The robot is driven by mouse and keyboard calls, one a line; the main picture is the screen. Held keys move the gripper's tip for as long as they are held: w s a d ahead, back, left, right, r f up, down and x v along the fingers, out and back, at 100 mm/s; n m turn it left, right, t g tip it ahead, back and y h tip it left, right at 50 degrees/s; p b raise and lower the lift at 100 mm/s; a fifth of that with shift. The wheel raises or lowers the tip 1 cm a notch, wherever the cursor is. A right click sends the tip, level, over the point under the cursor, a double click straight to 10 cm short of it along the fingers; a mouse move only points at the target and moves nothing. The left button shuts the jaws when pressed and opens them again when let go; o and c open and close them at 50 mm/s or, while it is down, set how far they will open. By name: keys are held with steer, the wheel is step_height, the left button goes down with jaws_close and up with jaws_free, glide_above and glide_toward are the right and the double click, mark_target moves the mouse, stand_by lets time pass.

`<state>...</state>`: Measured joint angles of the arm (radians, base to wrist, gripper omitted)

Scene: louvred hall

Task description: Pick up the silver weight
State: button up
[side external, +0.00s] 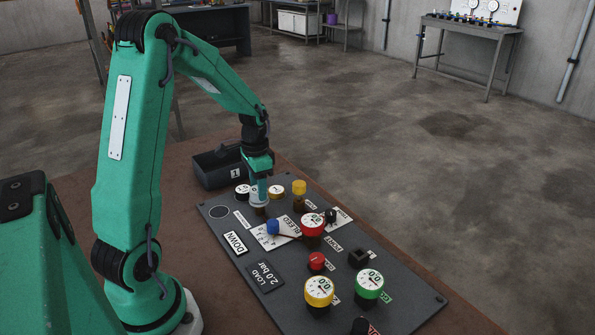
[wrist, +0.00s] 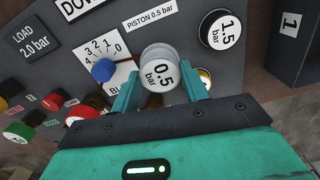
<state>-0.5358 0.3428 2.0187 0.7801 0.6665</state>
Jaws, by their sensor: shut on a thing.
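The silver weight (wrist: 160,70) is a pale disc with a white face marked "0.5 bar" in the wrist view. My gripper (wrist: 163,90) is shut on it, with a teal finger on each side. In the side external view, the weight (side external: 257,197) is at the tip of my gripper (side external: 261,186), over the far end of the dark panel (side external: 235,215). A short brass-coloured part (side external: 261,211) shows just below it. I cannot tell whether the weight touches that part.
A black weight (wrist: 220,30) marked "1.5 bar" and a brass weight (side external: 276,191) stand close by. A dark bin (side external: 215,172) marked "1" is behind.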

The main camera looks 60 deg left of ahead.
steer(key=shift+r, duration=0.65)
steer(key=r, duration=0.1)
steer(key=d+r, duration=0.1)
steer(key=r, duration=0.1)
steer(key=shift+r, duration=0.1)
steer(key=d+r, duration=0.6)
steer(key=d, duration=0.4)
steer(key=shift+d+r, duration=0.15)
steer(key=shift+d, duration=0.2)
steer(key=shift+a, duration=0.1)
steer(key=w+a+f, duration=0.1)
steer(key=w+a, duration=0.2)
steer(key=a, duration=0.6)
steer(key=w+a+f, duration=0.1)
steer(key=w+a, duration=0.2)
steer(key=a, duration=0.7)
steer(key=s+a+f, duration=0.2)
steer(key=a, duration=0.7)
steer(key=s+a+f, duration=0.2)
steer(key=a, duration=0.7)
steer(key=shift+s+f, duration=0.2)
steer(key=shift+s, duration=0.05)
steer(key=shift+f, duration=0.1)
